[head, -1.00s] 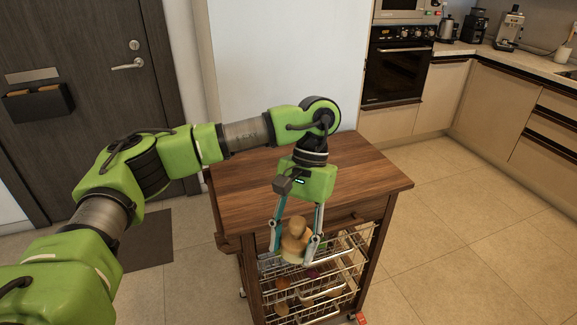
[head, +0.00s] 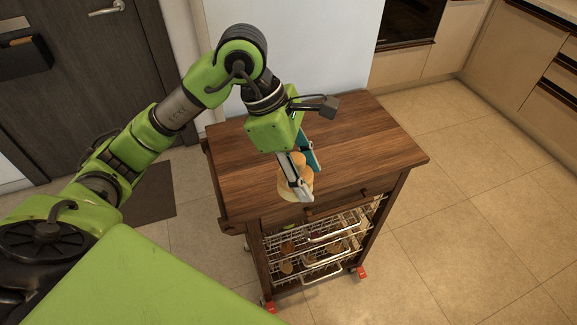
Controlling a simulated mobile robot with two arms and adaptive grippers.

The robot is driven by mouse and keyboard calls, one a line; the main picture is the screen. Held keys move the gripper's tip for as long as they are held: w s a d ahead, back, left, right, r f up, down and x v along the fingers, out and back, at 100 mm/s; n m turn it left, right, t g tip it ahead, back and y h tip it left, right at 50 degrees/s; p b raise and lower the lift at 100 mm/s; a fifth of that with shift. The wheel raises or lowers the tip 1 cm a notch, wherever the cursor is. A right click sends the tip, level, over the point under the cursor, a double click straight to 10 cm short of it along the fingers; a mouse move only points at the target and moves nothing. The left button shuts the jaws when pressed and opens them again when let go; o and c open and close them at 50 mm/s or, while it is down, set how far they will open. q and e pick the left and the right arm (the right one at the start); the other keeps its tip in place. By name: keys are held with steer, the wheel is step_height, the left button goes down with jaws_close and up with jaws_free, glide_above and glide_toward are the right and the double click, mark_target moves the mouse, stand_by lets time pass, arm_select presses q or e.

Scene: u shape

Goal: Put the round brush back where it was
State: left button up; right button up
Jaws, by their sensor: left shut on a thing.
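The round brush (head: 284,179) is pale wood with a rounded knob and a wider light base. My left gripper (head: 301,179) is shut on it, with a finger in front hiding part of the brush. The brush is over the front part of the wooden trolley top (head: 345,142), near its front edge. I cannot tell whether its base touches the wood. My right gripper is not in the head view.
Below the top, the trolley has a drawer with a dark handle (head: 336,204) and wire baskets (head: 322,241) holding several items. The rest of the top is bare. A pale panel (head: 290,50) stands behind, and tiled floor lies open at right.

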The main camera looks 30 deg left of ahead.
arm_select(q)
steer(key=shift+a+r+n+t, duration=0.3)
steer(key=shift+r+n, duration=0.2)
steer(key=shift+n, duration=0.5)
steer(key=shift+w+a+p, duration=0.15)
steer(key=shift+w+p, duration=0.05)
steer(key=shift+p, duration=0.1)
steer(key=w+a+f+p, duration=0.1)
steer(key=w+a+f, duration=0.1)
steer(key=w+f, duration=0.1)
steer(key=w+a+f+p, duration=0.1)
steer(key=w+a+f, duration=0.1)
steer(key=w+f, duration=0.1)
steer(key=w+a+f+p, duration=0.2)
steer(key=w+f, duration=0.1)
steer(key=w, duration=0.2)
steer(key=shift+a, duration=0.3)
steer(key=shift+w+a+f, duration=0.1)
steer(key=shift+w+f, duration=0.1)
steer(key=shift+f, duration=0.05)
step_height(320, 180, down, 3)
steer(key=shift+w+p, duration=0.1)
steer(key=shift+p, duration=0.95)
steer(key=shift+a+f, duration=0.1)
steer(key=shift+f, duration=0.1)
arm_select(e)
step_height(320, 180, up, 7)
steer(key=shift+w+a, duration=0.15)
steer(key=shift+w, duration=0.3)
